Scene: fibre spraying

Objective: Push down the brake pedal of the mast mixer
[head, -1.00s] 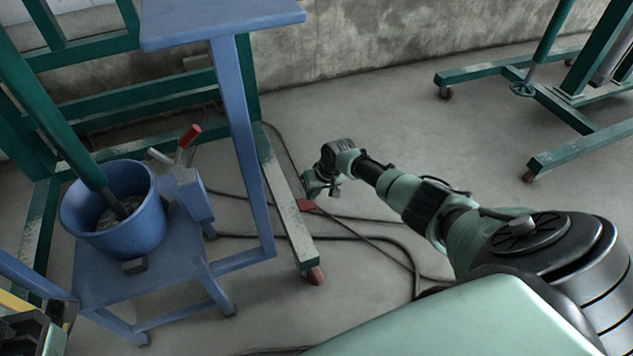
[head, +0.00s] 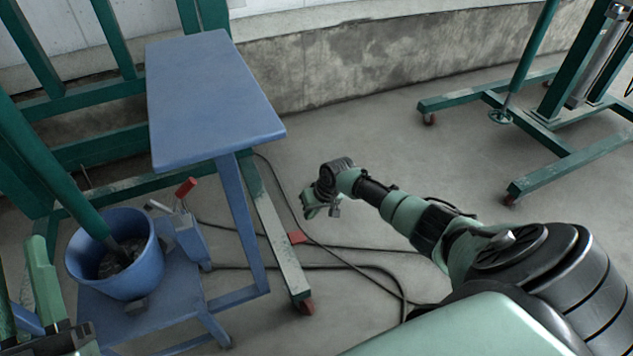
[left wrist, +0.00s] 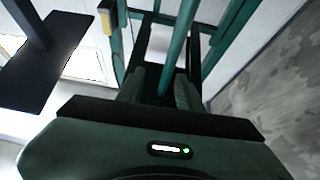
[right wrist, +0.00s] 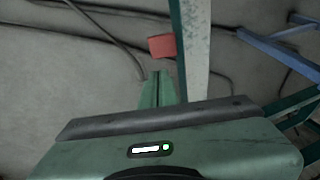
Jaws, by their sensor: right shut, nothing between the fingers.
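The mast mixer's brake pedal looks to be the small red plate (head: 298,237) beside the green floor beam of the mixer frame (head: 277,240). The red plate also shows in the right wrist view (right wrist: 162,45), just beyond my right fingertips. My right gripper (head: 309,212) is shut and empty, above and behind the plate in the head view, with a visible gap. Its closed fingers (right wrist: 157,76) point toward the plate. My left gripper (left wrist: 160,82) has its fingers apart; a green pole shows between them, apparently behind. Whether the pedal is pressed is not clear.
A blue bucket (head: 84,262) with a green shaft in it stands on a low blue stand (head: 180,300). A blue table top (head: 210,100) is above. Dark cables (head: 350,246) lie on the floor. Another green wheeled frame (head: 545,170) stands at the right.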

